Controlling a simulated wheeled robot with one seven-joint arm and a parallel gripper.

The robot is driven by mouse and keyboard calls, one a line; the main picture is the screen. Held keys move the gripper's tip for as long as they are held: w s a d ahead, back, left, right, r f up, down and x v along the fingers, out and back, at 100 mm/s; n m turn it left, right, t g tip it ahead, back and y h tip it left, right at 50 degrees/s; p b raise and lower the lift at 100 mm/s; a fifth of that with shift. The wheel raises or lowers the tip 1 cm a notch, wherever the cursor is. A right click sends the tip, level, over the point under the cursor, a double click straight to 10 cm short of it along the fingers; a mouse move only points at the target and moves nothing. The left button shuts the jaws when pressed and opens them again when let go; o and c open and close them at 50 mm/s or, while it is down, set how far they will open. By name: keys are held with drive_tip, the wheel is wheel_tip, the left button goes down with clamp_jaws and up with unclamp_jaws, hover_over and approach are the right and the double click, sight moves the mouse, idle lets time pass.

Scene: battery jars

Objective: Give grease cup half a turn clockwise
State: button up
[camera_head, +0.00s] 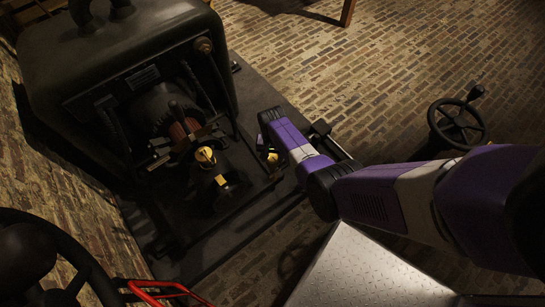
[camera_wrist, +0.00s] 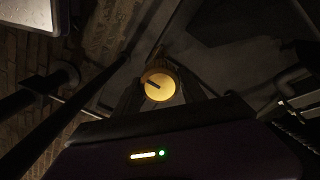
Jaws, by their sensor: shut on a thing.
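The grease cup (camera_wrist: 159,86) has a round yellow cap with a short dark mark, pointing up and left of the cap's centre in the wrist view. My gripper (camera_wrist: 160,92) is shut on it, with dark fingers on either side of the cap. In the head view a small yellow cap (camera_head: 272,157) shows just below the purple end of my arm, by the machine's right edge. The fingers are mostly hidden there. The cup's lower part is hidden in the wrist view.
The dark machine (camera_head: 120,60) stands at the left, with copper windings (camera_head: 184,129) and another yellow-topped cup (camera_head: 205,155) left of my gripper. A black handwheel (camera_head: 457,123) is at the right. A tread-plate surface (camera_head: 365,275) lies below my arm. Brick floor is open at the top.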

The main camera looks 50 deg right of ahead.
sight(272, 157)
drive_tip(key=o, duration=1.4)
drive_tip(key=shift+c, duration=0.2)
drive_tip(key=shift+r, duration=0.1)
wheel_tip(272, 157, up, 7)
drive_tip(key=p, duration=0.2)
drive_tip(key=shift+r+p, duration=0.15)
drive_tip(key=shift+p, duration=0.2)
drive_tip(key=shift+r, duration=0.2)
